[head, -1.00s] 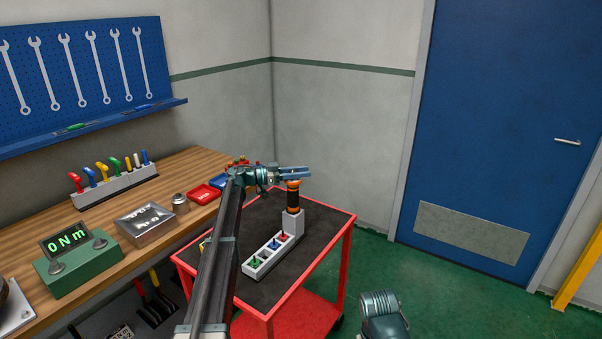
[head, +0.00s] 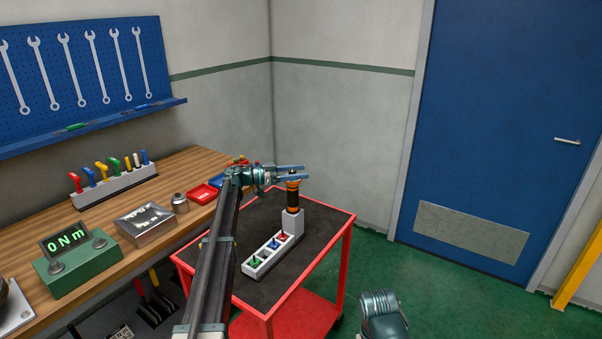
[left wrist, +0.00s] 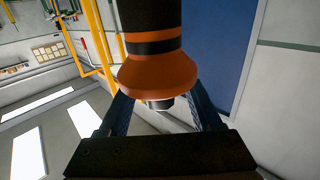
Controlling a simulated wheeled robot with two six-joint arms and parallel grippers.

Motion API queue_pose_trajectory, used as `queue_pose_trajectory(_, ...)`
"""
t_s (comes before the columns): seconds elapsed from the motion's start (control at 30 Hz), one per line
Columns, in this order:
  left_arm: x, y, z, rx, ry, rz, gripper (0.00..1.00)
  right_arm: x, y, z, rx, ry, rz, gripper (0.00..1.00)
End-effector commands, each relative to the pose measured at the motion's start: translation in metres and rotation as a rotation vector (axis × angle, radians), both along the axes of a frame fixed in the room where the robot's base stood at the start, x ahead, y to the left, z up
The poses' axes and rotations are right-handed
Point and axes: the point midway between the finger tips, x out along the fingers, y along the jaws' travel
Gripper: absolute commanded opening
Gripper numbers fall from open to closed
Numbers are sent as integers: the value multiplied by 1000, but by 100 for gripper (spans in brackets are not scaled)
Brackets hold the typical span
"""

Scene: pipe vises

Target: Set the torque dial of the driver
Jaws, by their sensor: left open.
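The driver (head: 292,196), black with orange bands, stands upright in a grey holder (head: 292,224) on the red cart. It also shows close up in the left wrist view (left wrist: 155,65), with a flared orange collar and a small metal tip. My left gripper (head: 303,172) is open at the top end of the driver, with its fingers apart around it. In the left wrist view the fingers reach out on both sides of the collar; I cannot tell whether they touch it. Part of a right-side arm (head: 383,312) shows at the bottom, but no right gripper fingers show.
The red cart (head: 352,228) has a block (head: 251,271) with green, blue and red pieces beside the holder. On the wooden bench stand a green meter (head: 75,262) reading "0 Nm", a metal tray (head: 147,223) and a red tray (head: 202,194).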

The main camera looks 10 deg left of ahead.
Motion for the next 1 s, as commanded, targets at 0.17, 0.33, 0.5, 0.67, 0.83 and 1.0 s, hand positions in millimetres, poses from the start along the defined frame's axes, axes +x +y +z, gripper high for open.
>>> queue_pose_trajectory(0.17, -15, 34, 0, 0, 0, 4, 66, 0, 0, 0, 0, 0, 0, 50)
queue_pose_trajectory(0.33, -31, 68, 0, 0, 0, 3, 66, 0, 0, 0, 0, 0, 0, 50)
queue_pose_trajectory(0.5, -44, 94, 0, 0, 0, 2, 66, 0, 0, 0, 0, 0, 0, 50)
queue_pose_trajectory(0.67, -51, 110, 0, 0, 0, 0, 66, 0, 0, 0, 0, 0, 0, 50)
queue_pose_trajectory(0.83, -54, 116, 0, 0, 0, 0, 66, 0, 0, 0, 0, 0, 0, 50)
queue_pose_trajectory(1.0, -54, 116, 0, 0, 0, 0, 66, 0, 0, 0, 0, 0, 0, 50)
